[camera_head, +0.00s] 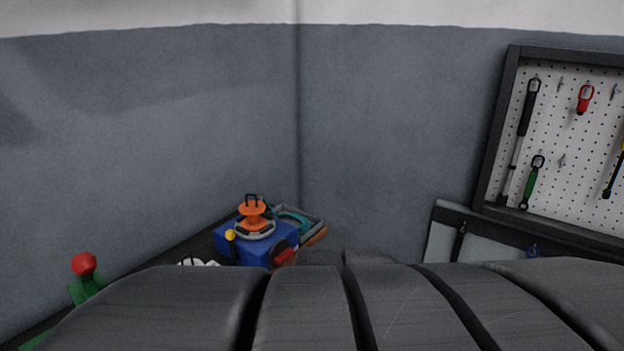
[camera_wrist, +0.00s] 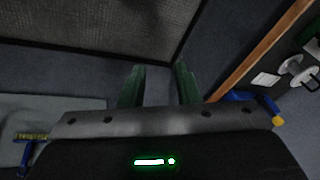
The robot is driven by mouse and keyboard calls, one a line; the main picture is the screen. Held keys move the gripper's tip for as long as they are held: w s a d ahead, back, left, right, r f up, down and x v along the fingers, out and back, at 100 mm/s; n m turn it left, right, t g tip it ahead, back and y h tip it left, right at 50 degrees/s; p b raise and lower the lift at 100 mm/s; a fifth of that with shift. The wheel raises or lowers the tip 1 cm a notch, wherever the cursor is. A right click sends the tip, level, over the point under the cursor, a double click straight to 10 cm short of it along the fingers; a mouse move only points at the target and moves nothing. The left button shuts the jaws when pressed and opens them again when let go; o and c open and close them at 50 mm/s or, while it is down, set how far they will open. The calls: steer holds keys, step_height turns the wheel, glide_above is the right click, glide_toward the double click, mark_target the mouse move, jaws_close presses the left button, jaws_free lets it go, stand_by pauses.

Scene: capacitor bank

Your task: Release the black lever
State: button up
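No black lever can be made out for sure. In the head view, a small dark upright handle (camera_head: 460,241) shows on a grey panel (camera_head: 441,232) at the right; I cannot tell whether it is the lever. In the wrist view, my gripper (camera_wrist: 160,72) has two green fingers standing apart with nothing between them. Dark floor or wall surface shows beyond the fingertips. The gripper is not seen in the head view, where a large dark grey part fills the bottom and hides what lies behind it.
A blue box (camera_head: 240,246) with an orange-topped item (camera_head: 252,213) stands by the corner. A red-topped green thing (camera_head: 85,268) is at left. A tool pegboard (camera_head: 565,140) hangs at right. The wrist view shows a brown strip (camera_wrist: 262,52) and a white spool-like part (camera_wrist: 297,71).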

steer(key=w+a+r+m, duration=0.1)
steer(key=w+a, duration=0.1)
steer(key=w, duration=0.2)
steer(key=w+a+r+m+t+y+b, duration=0.1)
steer(key=w+a, duration=0.2)
steer(key=w+a+r+m+y+b, duration=0.1)
steer(key=w+a+r, duration=0.1)
steer(key=w, duration=0.2)
steer(key=shift+w+a+r+t, duration=0.1)
steer(key=shift+w+a+t, duration=0.15)
steer(key=shift+w+t, duration=0.1)
jaws_close()
steer(key=w+a+r+m+t+y+b, duration=0.1)
steer(key=w+a+r+m+y+b, duration=0.1)
steer(key=w+a+r, duration=0.4)
steer(key=w+a+m+y, duration=0.1)
steer(key=w+a, duration=0.1)
steer(key=a, duration=0.1)
steer(key=shift+w+a+m, duration=0.2)
steer(key=shift+w+m, duration=0.15)
steer(key=shift+m, duration=0.05)
steer(key=shift+r, duration=0.1)
